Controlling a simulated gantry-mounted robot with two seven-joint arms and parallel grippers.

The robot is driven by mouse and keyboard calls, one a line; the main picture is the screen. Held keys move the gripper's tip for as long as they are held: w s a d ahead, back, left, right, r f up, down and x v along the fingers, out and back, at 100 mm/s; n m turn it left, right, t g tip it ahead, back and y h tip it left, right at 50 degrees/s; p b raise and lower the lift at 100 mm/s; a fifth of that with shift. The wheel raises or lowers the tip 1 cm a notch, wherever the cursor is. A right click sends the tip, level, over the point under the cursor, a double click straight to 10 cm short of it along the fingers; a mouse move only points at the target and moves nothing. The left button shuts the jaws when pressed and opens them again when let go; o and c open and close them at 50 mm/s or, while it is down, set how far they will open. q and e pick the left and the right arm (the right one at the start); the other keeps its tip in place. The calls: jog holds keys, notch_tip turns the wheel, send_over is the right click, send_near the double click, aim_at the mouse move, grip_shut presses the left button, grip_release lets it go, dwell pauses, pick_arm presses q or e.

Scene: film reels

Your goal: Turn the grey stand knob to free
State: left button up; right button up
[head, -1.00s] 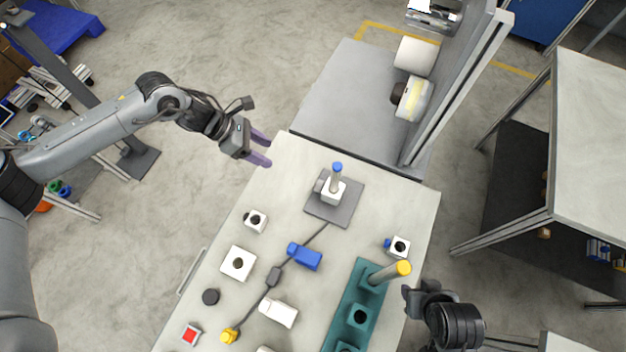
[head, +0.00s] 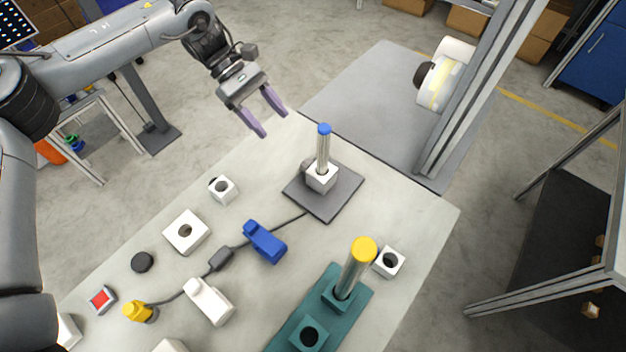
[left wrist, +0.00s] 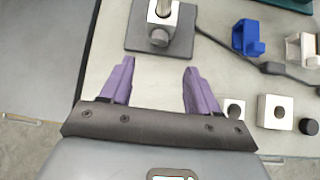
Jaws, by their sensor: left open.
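The grey stand has a dark grey square base (head: 335,200), a white block (head: 321,178) and an upright metal post with a blue cap (head: 324,130). Its round grey knob (head: 307,166) sits on the block's side facing my left gripper, partly blocked in the head view. In the left wrist view the knob (left wrist: 159,38) faces the gripper. My left gripper (head: 274,124) is open and empty, apart from the stand, near the table's far-left edge. Its purple fingers (left wrist: 159,68) are spread wide, with the knob beyond the gap between them. My right gripper is not in view.
A teal holder (head: 365,295) with a yellow-capped post (head: 358,265) stands nearer. A blue part (head: 265,243), a black cable box (head: 221,259) and several white blocks lie left of it. A grey frame upright (head: 470,110) rises behind the table.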

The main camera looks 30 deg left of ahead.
aim_at(304, 163)
pick_arm(q)
jog(key=b+x, duration=0.2)
jog(key=x, duration=0.1)
jog(key=b+x, duration=0.1)
jog(key=x, duration=0.3)
jog(key=b+x, duration=0.2)
jog(key=x, duration=0.2)
jog(key=shift+a+f+b, duration=0.35)
jog(key=shift+a+f, duration=0.05)
jog(key=shift+f, duration=0.05)
jog(key=shift+d+f, duration=0.3)
jog(key=shift+d, duration=0.25)
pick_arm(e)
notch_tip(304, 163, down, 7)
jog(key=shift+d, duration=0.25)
